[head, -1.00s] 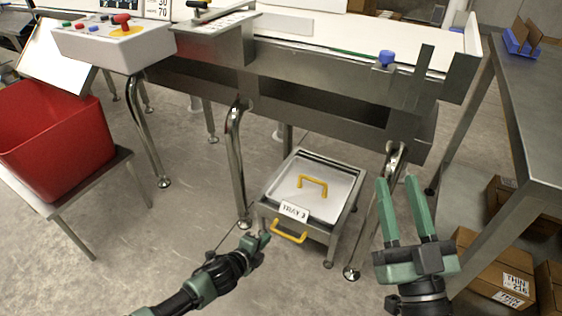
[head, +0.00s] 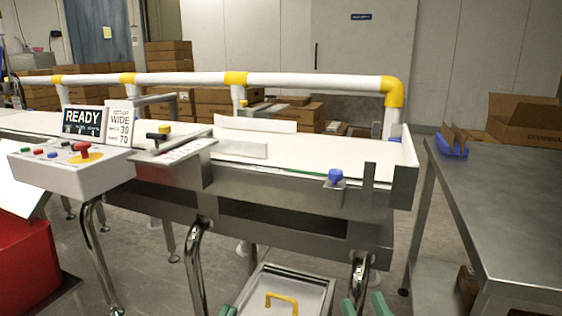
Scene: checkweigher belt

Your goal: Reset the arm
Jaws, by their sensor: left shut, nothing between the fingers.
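My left gripper (head: 228,310) shows only as a green tip at the bottom edge, beside the left side of the lidded metal box (head: 304,283). It is shut and holds nothing. My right gripper (head: 364,306) shows only its two green fingertips at the bottom edge, right of the box. They stand apart with nothing seen between them. The rest of both arms is out of the picture. The box lid has a yellow handle (head: 282,298).
The checkweigher belt (head: 300,155) crosses ahead, with a control box (head: 70,170) at left and a blue knob (head: 335,175) on its front. A red bin (head: 28,268) stands lower left. A steel table (head: 510,210) stands right. A white rail (head: 300,81) runs behind.

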